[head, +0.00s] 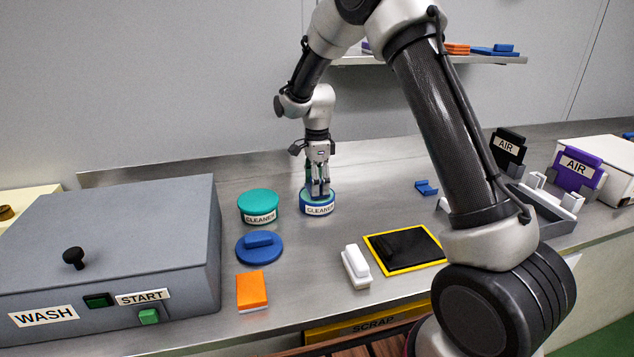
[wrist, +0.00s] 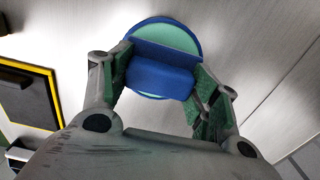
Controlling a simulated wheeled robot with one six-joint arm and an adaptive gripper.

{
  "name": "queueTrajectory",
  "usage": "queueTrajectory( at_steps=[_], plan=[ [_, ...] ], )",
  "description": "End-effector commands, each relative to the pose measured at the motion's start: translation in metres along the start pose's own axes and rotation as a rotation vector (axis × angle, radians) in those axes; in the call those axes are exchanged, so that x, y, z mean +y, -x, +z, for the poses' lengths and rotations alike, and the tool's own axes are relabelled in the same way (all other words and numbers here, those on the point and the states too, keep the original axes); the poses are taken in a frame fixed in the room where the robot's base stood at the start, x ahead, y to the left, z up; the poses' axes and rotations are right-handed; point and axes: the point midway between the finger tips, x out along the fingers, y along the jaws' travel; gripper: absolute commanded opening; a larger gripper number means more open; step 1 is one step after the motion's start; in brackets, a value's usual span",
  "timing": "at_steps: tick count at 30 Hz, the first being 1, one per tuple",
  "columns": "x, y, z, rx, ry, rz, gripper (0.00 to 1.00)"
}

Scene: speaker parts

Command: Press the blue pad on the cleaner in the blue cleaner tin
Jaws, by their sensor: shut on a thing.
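The blue cleaner tin (head: 318,209) stands uncovered on the steel counter, with a CLEANER label on its front. My gripper (head: 318,190) points straight down into it. In the wrist view my gripper is shut on the blue pad (wrist: 158,78), with one finger at each end of the pad. The pad lies over the teal cleaner (wrist: 172,38) inside the tin's blue rim (wrist: 136,27). I cannot tell for sure whether the pad touches the cleaner. In the head view the fingers mostly hide the pad.
A blue lid (head: 259,252) lies left of the tin, below a teal-topped cleaner tin (head: 258,202). An orange pad (head: 252,291), a white pad (head: 356,266) and a yellow-edged black mat (head: 404,248) lie in front. The grey WASH box (head: 110,255) stands left.

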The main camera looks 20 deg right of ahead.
Motion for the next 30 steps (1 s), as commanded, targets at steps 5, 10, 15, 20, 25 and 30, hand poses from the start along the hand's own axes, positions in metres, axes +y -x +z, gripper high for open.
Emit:
queueTrajectory(
  at_steps=[5,10,15,20,25,30],
  plan=[
    [0.0,-0.0018,0.0,0.0,0.0,0.0,0.42],
    [0.0,-0.004,0.0,0.0,0.0,0.0,0.42],
    [0.0,-0.0061,0.0,0.0,0.0,0.0,0.42],
    [0.0001,-0.0081,0.0,0.0,0.0,0.001,0.42],
    [0.0001,-0.0096,0.0,0.0,0.0,0.001,0.42],
    [0.0,-0.0095,0.0,0.0,0.0,0.0,0.42]
  ],
)
